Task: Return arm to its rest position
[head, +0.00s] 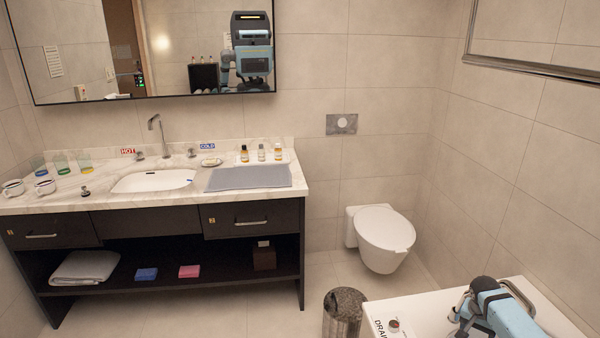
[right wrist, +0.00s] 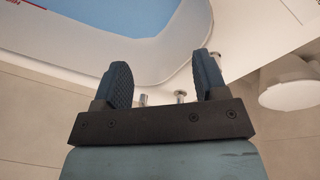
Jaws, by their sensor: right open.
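My right gripper (right wrist: 163,62) is open and empty in the right wrist view, its two dark fingers spread apart with nothing between them. Behind the fingers is the white rim of a tub (right wrist: 100,62) with a blue inside. In the head view my blue right arm (head: 503,312) shows at the bottom right, over or beside a white ledge (head: 420,302) marked with the partly hidden letters "DRAI". Whether it touches the ledge cannot be told. My left gripper is not in view.
A marble counter (head: 130,196) with a sink (head: 153,181), cups and bottles stands at the left. A white toilet (head: 384,235) is near the back wall. A bin (head: 344,312) stands beside the ledge. The floor between counter and toilet is clear.

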